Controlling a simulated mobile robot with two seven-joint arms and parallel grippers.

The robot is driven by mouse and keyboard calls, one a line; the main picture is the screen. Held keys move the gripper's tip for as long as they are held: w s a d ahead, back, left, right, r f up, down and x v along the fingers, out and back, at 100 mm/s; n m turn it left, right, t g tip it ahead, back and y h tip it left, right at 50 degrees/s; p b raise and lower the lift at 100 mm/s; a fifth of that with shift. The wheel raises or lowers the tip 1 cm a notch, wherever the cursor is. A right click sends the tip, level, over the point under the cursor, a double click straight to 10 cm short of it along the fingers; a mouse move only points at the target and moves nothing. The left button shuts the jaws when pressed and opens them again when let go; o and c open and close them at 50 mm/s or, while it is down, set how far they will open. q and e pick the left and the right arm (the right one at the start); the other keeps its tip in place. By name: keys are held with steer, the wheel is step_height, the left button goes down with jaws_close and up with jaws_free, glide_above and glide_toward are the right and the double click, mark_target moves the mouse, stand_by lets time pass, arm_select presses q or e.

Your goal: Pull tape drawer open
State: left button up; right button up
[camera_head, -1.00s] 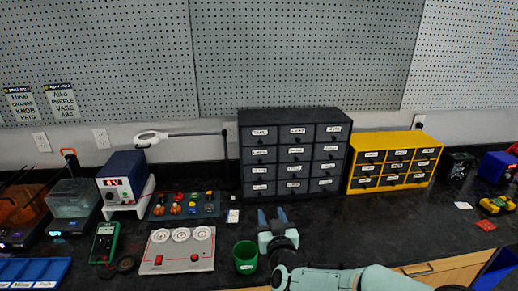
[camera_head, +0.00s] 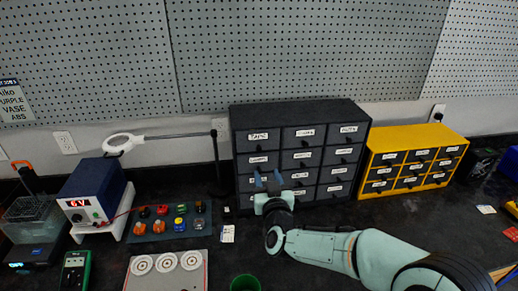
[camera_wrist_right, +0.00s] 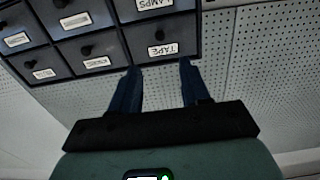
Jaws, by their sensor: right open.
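The dark drawer cabinet (camera_head: 300,112) stands against the wall. The drawer labelled TAPE (camera_head: 258,144) is its top-left one and sits flush with its neighbours. In the right wrist view, which is upside down, the TAPE drawer (camera_wrist_right: 143,37) is just beyond my fingertips. My right gripper (camera_head: 268,177) is open and empty in front of the left column, below the TAPE drawer in the head view. Its two blue fingers (camera_wrist_right: 160,68) are apart, and the knob lies ahead of the gap between them. My left gripper is not in view.
A yellow drawer cabinet (camera_head: 414,136) stands to the right. A magnifier lamp (camera_head: 218,160), blue power supply (camera_head: 93,190) and tray of coloured parts (camera_head: 170,222) are to the left. A green cup (camera_head: 245,283) is at the front.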

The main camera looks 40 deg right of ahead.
mark_target(259, 150)
steer(key=p+x, duration=0.2)
steer(key=x, duration=0.8)
steer(key=shift+w+d+r+p, duration=0.1)
steer(key=shift+w+d+p, duration=0.05)
steer(key=shift+w+p, duration=0.2)
steer(key=shift+x, duration=0.75)
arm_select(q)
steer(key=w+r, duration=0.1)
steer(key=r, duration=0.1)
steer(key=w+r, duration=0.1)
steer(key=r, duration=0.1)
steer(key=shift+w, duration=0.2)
arm_select(e)
jaws_close()
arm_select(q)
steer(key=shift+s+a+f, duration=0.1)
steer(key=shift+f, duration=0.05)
